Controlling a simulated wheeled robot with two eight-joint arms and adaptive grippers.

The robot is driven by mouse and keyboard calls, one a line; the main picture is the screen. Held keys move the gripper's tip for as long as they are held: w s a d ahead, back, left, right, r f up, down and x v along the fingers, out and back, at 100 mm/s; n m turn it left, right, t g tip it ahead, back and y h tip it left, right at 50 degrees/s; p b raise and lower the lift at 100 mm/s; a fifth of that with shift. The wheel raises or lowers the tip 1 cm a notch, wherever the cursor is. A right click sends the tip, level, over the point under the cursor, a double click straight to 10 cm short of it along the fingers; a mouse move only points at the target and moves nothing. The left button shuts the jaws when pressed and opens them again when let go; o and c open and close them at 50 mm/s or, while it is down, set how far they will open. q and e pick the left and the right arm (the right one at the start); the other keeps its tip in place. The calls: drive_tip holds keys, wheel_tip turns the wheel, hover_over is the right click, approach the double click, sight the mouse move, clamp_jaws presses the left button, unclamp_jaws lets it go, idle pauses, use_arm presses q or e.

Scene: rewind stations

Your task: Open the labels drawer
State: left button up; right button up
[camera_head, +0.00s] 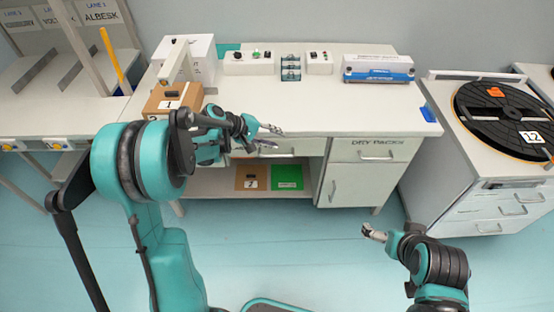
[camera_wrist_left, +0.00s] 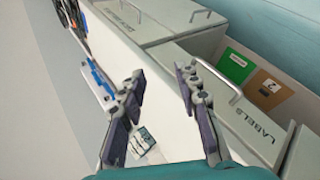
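The labels drawer (camera_head: 308,147) is under the front edge of the desk, left of the drawer marked DRY PACKS, and looks closed. My left arm hides part of it in the head view. In the left wrist view its front (camera_wrist_left: 240,125) reads LABELS and has a pale bar handle (camera_wrist_left: 222,80). My left gripper (camera_head: 279,138) is open and empty, near the desk's front edge. In the left wrist view the left gripper (camera_wrist_left: 160,76) has the handle just right of its right finger, not between the fingers. My right gripper (camera_head: 374,233) is low at the right, away from the drawer.
The DRY PACKS drawer (camera_head: 375,148) sits above a cabinet door. A brown box (camera_head: 172,98), switch boxes (camera_head: 248,62) and a blue-and-white device (camera_head: 378,69) stand on the desk. A cabinet with a black reel (camera_head: 500,105) is at right. The desk's middle is clear.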

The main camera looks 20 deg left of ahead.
use_arm(q)
drive_tip(key=w+a+f+n+t+h+b, duration=0.1)
drive_tip(key=w+a+f+n+h, duration=0.3)
drive_tip(key=f, duration=0.6)
drive_tip(key=t+h+b, duration=0.1)
drive_tip(key=b, duration=0.1)
approach(277, 156)
drive_tip(key=w+d+f, duration=0.1)
drive_tip(key=w+d, duration=0.1)
drive_tip(key=b+x, duration=0.1)
drive_tip(key=x, duration=0.5)
drive_tip(key=shift+f+b, duration=0.2)
drive_tip(key=shift+b, duration=0.15)
drive_tip(key=shift+w+d, duration=0.3)
drive_tip(key=shift+d, duration=0.2)
clamp_jaws()
